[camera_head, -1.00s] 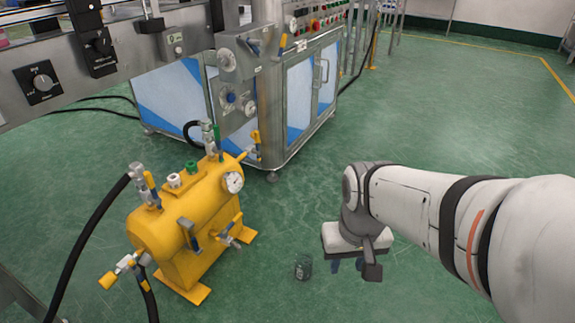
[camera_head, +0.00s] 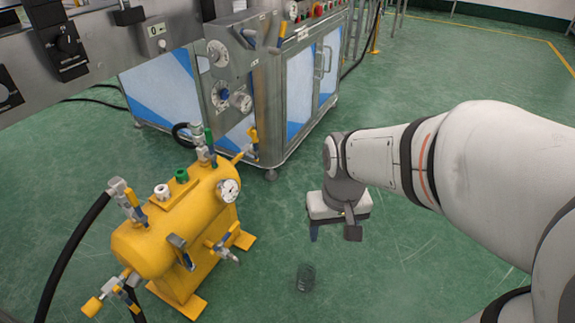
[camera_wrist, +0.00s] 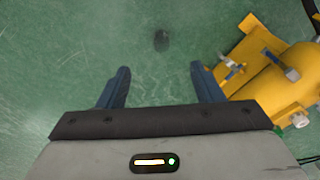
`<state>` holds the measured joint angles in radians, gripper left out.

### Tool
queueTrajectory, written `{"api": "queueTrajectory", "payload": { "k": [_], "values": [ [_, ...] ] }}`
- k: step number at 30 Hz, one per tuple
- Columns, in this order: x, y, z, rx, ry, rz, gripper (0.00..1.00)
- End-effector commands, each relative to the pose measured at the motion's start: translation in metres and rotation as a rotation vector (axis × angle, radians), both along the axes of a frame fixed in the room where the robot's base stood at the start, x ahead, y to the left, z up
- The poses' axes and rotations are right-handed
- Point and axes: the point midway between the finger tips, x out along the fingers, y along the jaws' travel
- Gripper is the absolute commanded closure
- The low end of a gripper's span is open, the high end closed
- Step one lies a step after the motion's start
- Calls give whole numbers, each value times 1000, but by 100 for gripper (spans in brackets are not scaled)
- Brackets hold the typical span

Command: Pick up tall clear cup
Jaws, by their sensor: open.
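The clear cup (camera_head: 305,277) stands on the green floor in the head view, dark and see-through, to the right of the yellow tank. In the wrist view the cup (camera_wrist: 161,40) is small and lies beyond the fingertips, roughly midway between them. My gripper (camera_wrist: 158,80) is open and empty, its two blue fingers apart. In the head view my gripper (camera_head: 330,236) hangs above the floor, up and slightly right of the cup in the picture, and apart from it. One finger is partly hidden there.
A yellow tank (camera_head: 180,225) with a gauge, valves and black hoses stands left of the cup. It also shows at the right of the wrist view (camera_wrist: 275,85). A steel cabinet machine (camera_head: 290,90) stands behind. The floor (camera_head: 430,270) right of the cup is clear.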

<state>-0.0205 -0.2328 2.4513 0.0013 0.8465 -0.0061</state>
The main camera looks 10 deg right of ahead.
Motion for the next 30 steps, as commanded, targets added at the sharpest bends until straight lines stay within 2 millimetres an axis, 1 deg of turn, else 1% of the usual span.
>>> {"api": "queueTrajectory", "payload": {
  "k": [1,5,6,8,10,12,14,15,17,18,20,21,23,24,26,27,29,30],
  "values": [
    [15,0,-4,-1,12,8,36],
    [60,0,-24,-3,21,30,25],
    [73,0,-33,-3,24,37,22],
    [93,0,-47,-4,27,48,17],
    [114,0,-65,-6,31,61,11],
    [134,0,-86,-6,34,74,11],
    [149,1,-107,-7,38,85,11],
    [159,1,-120,-7,39,93,11],
    [171,1,-143,-7,44,104,11],
    [179,1,-159,-8,45,111,11],
    [188,1,-184,-9,50,123,11],
    [194,1,-201,-8,52,131,11],
    [200,1,-228,-9,56,141,11],
    [203,1,-246,-9,58,149,11],
    [206,1,-275,-10,62,161,11],
    [207,1,-294,-10,64,168,11],
    [206,1,-323,-11,68,179,11],
    [204,1,-343,-10,70,187,11]
  ]
}}
